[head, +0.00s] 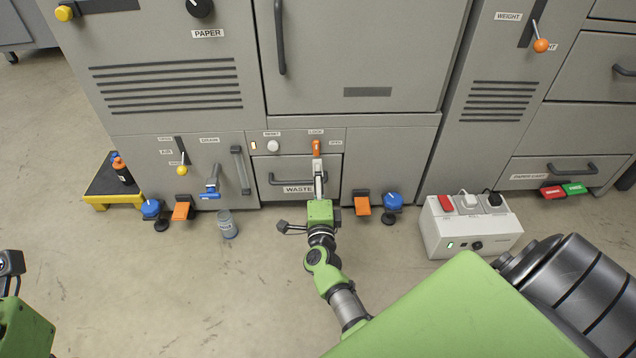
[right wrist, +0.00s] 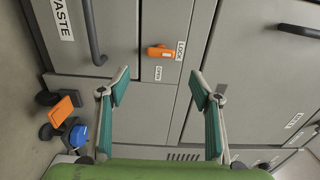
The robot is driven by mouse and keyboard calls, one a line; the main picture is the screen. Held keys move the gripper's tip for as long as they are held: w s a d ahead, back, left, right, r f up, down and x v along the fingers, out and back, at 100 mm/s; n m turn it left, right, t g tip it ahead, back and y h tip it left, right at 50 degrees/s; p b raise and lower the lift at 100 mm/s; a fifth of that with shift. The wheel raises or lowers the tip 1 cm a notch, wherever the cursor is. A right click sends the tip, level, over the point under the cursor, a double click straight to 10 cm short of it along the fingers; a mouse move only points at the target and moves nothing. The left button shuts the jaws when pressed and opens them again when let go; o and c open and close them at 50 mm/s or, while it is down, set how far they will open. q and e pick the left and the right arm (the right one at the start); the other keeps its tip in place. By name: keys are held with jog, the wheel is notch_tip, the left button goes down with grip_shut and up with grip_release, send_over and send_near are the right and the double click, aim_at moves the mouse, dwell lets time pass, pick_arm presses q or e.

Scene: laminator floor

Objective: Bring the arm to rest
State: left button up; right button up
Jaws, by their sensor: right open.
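My right gripper (head: 319,172) is stretched toward the machine front, before the waste drawer (head: 300,166). In the right wrist view the right gripper (right wrist: 160,82) has its two fingers wide apart with nothing between them. The orange lock handle (head: 316,148) stands upright under the LOCK label. In the right wrist view this handle (right wrist: 160,52) lies beyond the fingertips, apart from them, and lines up with the LOCK label (right wrist: 181,50). The waste drawer looks shut. Part of my left arm shows at the lower left edge; its fingers are out of frame.
A white box with switches (head: 470,226) stands on the floor to the right. A small grey container (head: 227,225) stands on the floor left of my right arm. Orange pedals (head: 362,204) and blue knobs (head: 393,202) stick out low. Open floor lies at the left.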

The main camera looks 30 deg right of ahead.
jog(key=shift+s+a, duration=0.4)
jog(key=shift+s, duration=0.2)
